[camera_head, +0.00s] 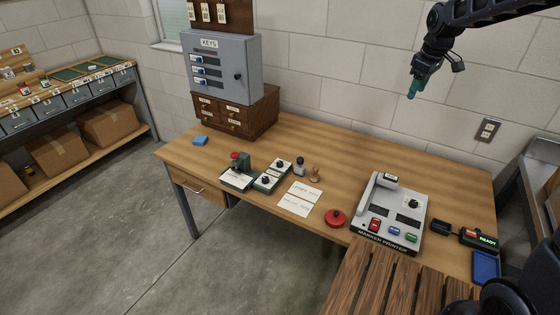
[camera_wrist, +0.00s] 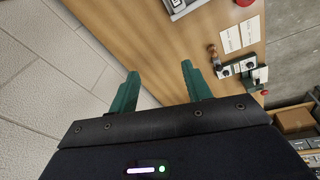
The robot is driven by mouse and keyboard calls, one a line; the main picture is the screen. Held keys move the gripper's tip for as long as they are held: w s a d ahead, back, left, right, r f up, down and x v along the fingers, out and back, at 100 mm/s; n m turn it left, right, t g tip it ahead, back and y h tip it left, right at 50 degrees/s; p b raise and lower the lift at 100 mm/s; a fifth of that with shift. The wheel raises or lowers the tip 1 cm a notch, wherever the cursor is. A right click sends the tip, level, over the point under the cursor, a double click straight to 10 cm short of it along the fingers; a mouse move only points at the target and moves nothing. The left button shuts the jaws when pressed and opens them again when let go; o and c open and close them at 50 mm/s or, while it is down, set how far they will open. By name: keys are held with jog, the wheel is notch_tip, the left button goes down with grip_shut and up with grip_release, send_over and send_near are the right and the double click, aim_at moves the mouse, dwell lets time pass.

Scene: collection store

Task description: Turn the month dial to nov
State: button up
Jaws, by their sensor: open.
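Two small white plates with black round dials, a nearer one (camera_head: 265,182) and a farther one (camera_head: 281,166), sit side by side on the desk. Their lettering is too small to read, so I cannot tell which is the month dial or where it points. They also show in the wrist view, as a first dial plate (camera_wrist: 225,72) and a second dial plate (camera_wrist: 248,63). My gripper (camera_head: 412,92) is high above the desk's back right, well apart from the dials. In the wrist view its green fingers (camera_wrist: 159,68) are spread and empty.
A green stamping device (camera_head: 240,168) stands left of the dials, and a wooden-handled stamp (camera_head: 315,174) right of them. Paper cards (camera_head: 299,193), a red round object (camera_head: 335,218) and a marker printer (camera_head: 392,212) with its own knob lie further right. A grey key cabinet (camera_head: 222,68) stands behind.

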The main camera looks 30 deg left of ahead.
jog(key=w+a+f+n, duration=0.1)
jog(key=a+f+n, duration=0.4)
jog(key=a, duration=0.9)
jog(key=n+g+h, duration=0.1)
jog(key=n+g, duration=0.1)
jog(key=n, duration=0.6)
send_near(280, 162)
notch_tip(280, 162, down, 9)
jog(key=shift+s+r, duration=0.2)
jog(key=c, duration=1)
